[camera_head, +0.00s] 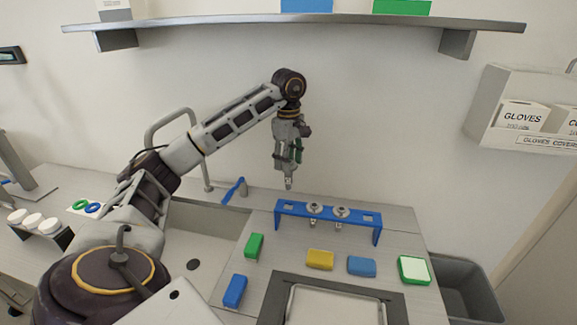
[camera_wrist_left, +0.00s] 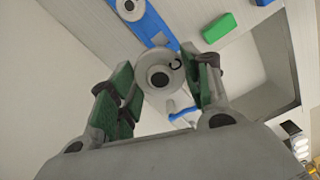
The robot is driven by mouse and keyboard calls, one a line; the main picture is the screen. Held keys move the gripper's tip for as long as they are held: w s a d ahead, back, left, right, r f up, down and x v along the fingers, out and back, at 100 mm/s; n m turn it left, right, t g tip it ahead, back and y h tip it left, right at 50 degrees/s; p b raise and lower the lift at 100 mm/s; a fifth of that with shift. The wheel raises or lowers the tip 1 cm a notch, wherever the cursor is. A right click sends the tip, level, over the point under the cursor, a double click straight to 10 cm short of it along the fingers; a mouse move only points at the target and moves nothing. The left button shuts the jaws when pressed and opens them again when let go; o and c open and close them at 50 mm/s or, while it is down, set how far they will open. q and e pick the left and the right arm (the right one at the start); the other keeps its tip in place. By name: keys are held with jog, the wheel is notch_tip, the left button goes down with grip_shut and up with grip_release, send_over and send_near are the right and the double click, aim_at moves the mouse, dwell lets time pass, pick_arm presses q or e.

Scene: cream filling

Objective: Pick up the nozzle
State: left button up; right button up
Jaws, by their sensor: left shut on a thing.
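My left gripper (camera_head: 288,162) hangs above and to the left of the blue nozzle rack (camera_head: 290,208) in the head view. It is shut on a small metal nozzle (camera_head: 288,183), whose tip points down. The left wrist view shows this nozzle (camera_wrist_left: 160,79) end-on between the green finger pads of my left gripper (camera_wrist_left: 162,88). Two other nozzles, the nearer to the middle (camera_head: 314,209) and the right one (camera_head: 341,212), sit in the rack. One of them also shows in the left wrist view (camera_wrist_left: 130,8). My right gripper is out of view.
Green (camera_head: 254,246), blue (camera_head: 235,291), yellow (camera_head: 320,259) and another blue block (camera_head: 361,266) lie before the rack, with a green-and-white block (camera_head: 413,270). A shelf (camera_head: 300,27) hangs overhead.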

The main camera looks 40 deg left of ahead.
pick_arm(q)
jog(key=shift+r+p, duration=0.3)
jog(key=shift+r, duration=0.75)
